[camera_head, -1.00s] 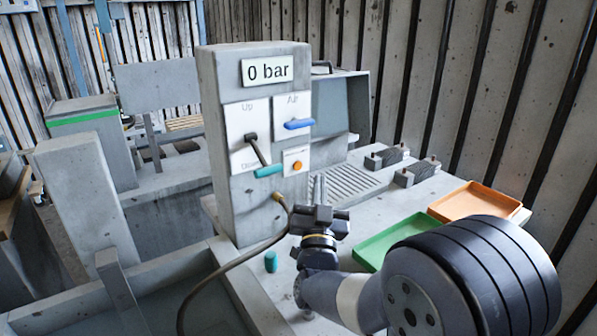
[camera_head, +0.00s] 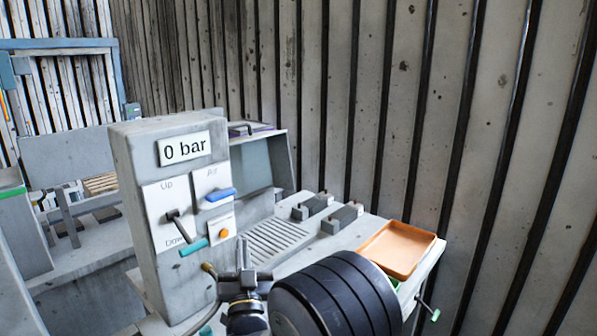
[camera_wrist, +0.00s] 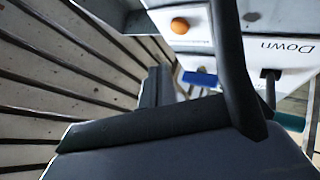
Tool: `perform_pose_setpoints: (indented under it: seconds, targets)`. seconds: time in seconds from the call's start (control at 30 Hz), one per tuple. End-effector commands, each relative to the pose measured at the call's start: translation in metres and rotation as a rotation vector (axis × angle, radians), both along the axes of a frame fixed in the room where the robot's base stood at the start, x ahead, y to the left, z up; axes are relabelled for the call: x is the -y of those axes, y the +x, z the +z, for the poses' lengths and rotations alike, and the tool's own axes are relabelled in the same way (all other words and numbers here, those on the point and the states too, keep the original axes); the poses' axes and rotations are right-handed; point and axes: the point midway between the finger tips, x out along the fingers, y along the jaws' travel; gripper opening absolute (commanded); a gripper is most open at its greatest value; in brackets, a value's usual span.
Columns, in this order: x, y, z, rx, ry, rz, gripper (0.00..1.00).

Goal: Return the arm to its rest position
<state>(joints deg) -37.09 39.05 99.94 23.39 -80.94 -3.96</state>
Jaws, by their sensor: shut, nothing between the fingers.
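My gripper (camera_head: 243,258) is shut and empty, low in the head view, in front of the grey control column (camera_head: 150,270). My dark wrist and arm joint fill the lower middle and hide part of the bench. The column carries a "0 bar" display (camera_head: 185,148), an Up/Down lever with a teal grip (camera_head: 193,247), a blue air handle (camera_head: 220,194) and an orange button (camera_head: 224,233). In the wrist view the dark finger parts cross the picture, with the orange button (camera_wrist: 180,25), blue handle (camera_wrist: 200,78) and teal grip (camera_wrist: 290,121) beyond them. They appear apart from the fingers.
An orange tray (camera_head: 398,249) lies on the bench's right side, with a sliver of green beside it behind my arm. Two dark blocks (camera_head: 312,206) (camera_head: 342,218) stand beyond a slotted grate (camera_head: 270,241). A ribbed wall (camera_head: 470,130) rises behind. The space above the bench front looks clear.

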Motion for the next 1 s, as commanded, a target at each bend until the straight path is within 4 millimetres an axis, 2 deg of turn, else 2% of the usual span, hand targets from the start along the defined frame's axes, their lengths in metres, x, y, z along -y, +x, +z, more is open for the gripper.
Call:
perform_pose_setpoints:
  seconds: [0.23, 0.3, 0.6, 1.0]
  targets:
    - [-0.001, 0.0, 0.004, -0.002, -0.003, 0.002, 0.0]
    - [0.009, -0.009, -0.004, 0.001, 0.0, 0.001, 0.0]
    - [0.035, -0.032, -0.002, 0.002, 0.001, 0.001, 0.0]
    - [0.042, -0.038, 0.0, 0.0, 0.0, 0.001, 0.0]
